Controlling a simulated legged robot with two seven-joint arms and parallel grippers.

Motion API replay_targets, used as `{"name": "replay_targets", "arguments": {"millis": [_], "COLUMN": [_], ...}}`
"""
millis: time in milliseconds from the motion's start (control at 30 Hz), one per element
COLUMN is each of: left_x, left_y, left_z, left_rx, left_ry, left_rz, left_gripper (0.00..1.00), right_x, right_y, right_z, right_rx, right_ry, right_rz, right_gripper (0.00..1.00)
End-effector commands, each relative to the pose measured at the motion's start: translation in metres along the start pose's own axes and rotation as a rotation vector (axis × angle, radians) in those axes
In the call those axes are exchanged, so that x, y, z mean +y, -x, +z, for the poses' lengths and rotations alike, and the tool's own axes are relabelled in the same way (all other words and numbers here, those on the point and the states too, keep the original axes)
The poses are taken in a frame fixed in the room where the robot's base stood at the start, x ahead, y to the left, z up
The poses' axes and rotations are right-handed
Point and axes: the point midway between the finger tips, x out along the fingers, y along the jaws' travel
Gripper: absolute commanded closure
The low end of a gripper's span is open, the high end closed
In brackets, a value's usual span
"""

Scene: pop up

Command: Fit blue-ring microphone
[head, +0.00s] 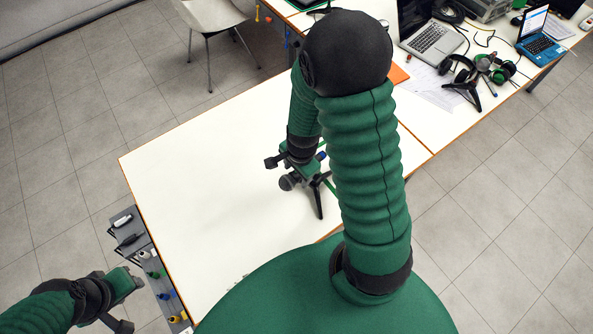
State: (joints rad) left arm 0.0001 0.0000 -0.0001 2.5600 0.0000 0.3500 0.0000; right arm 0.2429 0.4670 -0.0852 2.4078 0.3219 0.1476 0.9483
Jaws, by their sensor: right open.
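A dark microphone (289,182) with a round head sits at a small black tripod stand (319,196) on the white table. A blue spot (321,155) shows at its far end, looking like its ring. My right gripper (296,168) is open, right over the microphone. The gripper and arm hide part of the microphone, so I cannot tell whether it is seated in the stand or whether the fingers touch it. My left gripper (124,300) is at the lower left, beside the rack and off the table; its jaws are unclear.
A grey rack (124,252) at the table's left edge holds several items with white, green, blue and yellow marks. The white table (210,170) is clear left of the stand. A second table behind holds a laptop (430,38), headphones (458,68) and cables.

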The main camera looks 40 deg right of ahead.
Motion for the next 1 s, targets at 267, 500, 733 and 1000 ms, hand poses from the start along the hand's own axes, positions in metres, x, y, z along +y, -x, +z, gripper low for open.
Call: {"name": "replay_targets", "arguments": {"millis": [267, 500, 733, 1000], "left_x": [0.000, 0.000, 0.000, 0.000], "left_y": [0.009, 0.034, 0.045, 0.045], "left_z": [-0.002, -0.008, -0.011, -0.011], "left_rx": [0.000, 0.000, 0.000, 0.000], "left_ry": [0.000, 0.000, 0.000, 0.000], "left_rz": [0.000, 0.000, 0.000, 0.000], "left_gripper": [0.64, 0.64, 0.64, 0.64], "right_x": [-0.002, -0.003, -0.003, -0.002], "right_y": [0.036, 0.110, 0.157, 0.168], "right_z": [0.001, 0.003, 0.003, 0.002], "right_rx": [0.002, 0.001, 0.001, 0.003], "right_ry": [0.004, 0.004, 0.001, 0.000], "right_rz": [-0.007, -0.007, -0.002, 0.002], "right_gripper": [0.43, 0.43, 0.43, 0.43]}}
